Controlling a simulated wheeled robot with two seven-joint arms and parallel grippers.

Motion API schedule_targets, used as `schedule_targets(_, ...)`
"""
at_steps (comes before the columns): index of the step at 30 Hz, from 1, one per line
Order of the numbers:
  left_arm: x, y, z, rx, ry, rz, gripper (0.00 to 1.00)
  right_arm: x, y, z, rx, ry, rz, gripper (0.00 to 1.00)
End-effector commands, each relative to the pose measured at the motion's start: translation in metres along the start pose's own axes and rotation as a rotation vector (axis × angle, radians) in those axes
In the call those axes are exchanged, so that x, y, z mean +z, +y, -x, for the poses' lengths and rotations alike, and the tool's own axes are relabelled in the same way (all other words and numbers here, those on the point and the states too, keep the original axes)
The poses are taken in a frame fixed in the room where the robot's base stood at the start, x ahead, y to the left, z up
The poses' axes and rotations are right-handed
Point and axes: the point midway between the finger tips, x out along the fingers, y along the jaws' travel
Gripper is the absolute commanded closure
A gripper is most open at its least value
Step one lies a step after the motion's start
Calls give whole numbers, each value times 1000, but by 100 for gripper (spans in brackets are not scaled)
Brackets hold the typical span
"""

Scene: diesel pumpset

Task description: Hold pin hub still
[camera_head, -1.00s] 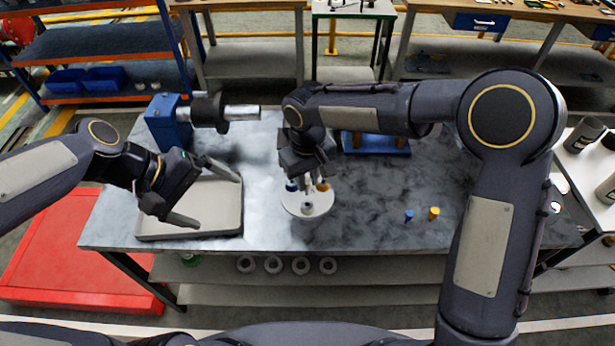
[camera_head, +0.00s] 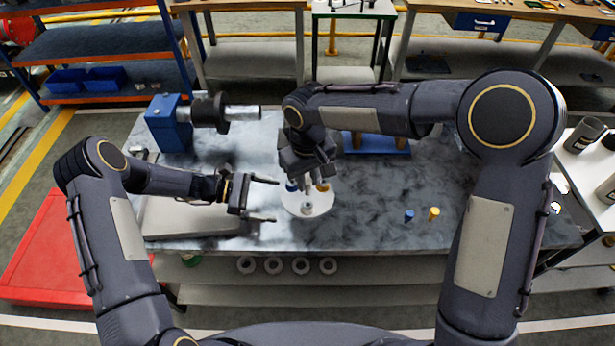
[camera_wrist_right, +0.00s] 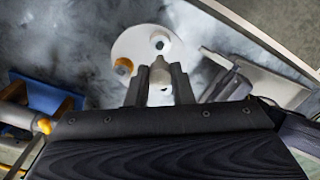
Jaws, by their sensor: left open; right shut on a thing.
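The pin hub (camera_head: 318,205) is a white round disc lying flat on the grey bench, with a white boss (camera_head: 307,209) at its front. A blue pin (camera_head: 291,186) and a yellow pin (camera_head: 323,187) stand on it. My right gripper (camera_head: 309,182) points down over the hub, shut on a small pale piece (camera_wrist_right: 160,78); whether this is part of the hub I cannot tell. The disc also shows in the right wrist view (camera_wrist_right: 138,42). My left gripper (camera_head: 276,200) is open and empty, its fingertips close to the disc's left edge.
A loose blue pin (camera_head: 409,215) and yellow pin (camera_head: 433,213) stand right of the hub. A pale tray (camera_head: 185,220) lies under my left forearm. A blue machine with a steel shaft (camera_head: 242,112) and a blue stand (camera_head: 377,145) are behind.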

Motion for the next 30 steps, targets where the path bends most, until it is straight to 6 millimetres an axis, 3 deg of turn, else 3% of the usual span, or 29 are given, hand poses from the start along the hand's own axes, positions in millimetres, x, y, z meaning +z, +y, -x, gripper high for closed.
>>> schedule_targets(8, -3, 0, -23, 0, -12, 15, 0, 0, 0, 0, 0, 1, 0, 100)
schedule_targets(21, -3, 0, -84, 1, -9, 14, 0, 0, 0, 0, 0, 0, 0, 100)
schedule_targets(30, -3, 0, -102, 2, -9, 14, 0, 0, 0, 0, 0, 0, 0, 100)
